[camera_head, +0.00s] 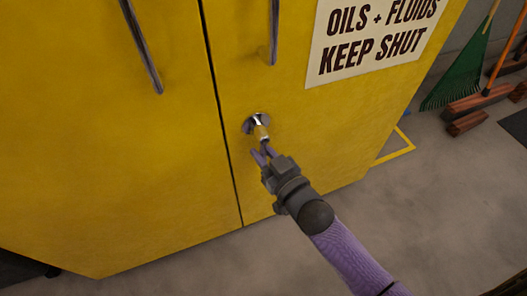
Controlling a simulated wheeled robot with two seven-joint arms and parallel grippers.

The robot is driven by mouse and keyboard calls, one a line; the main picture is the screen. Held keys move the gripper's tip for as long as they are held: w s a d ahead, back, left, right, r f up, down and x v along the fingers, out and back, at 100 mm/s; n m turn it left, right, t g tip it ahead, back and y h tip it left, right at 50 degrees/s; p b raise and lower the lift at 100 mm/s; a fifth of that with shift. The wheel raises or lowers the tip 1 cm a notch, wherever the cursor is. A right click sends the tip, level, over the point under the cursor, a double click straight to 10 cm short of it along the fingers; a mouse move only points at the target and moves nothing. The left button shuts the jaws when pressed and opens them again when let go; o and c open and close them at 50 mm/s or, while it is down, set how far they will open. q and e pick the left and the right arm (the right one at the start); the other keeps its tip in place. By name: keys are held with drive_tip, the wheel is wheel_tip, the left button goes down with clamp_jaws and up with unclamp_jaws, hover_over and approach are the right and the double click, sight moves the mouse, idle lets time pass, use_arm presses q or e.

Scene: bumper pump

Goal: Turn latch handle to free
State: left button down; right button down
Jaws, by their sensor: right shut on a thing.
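The latch handle (258,120) is a small metal piece on the right door of the yellow cabinet (180,170), close to the seam between the two doors. My right gripper (263,150) is shut on the latch handle, its purple fingers at the handle's lower end. The fingers partly hide that lower end. My right arm reaches up to it from the lower right. My left gripper is not in view.
Two long bar handles, one on the left door (142,45) and one on the right door (273,32), stand out above the latch. A sign (372,38) is on the right door. A green broom (462,75) and brown blocks (478,102) are at the right. Grey floor (430,210) is clear.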

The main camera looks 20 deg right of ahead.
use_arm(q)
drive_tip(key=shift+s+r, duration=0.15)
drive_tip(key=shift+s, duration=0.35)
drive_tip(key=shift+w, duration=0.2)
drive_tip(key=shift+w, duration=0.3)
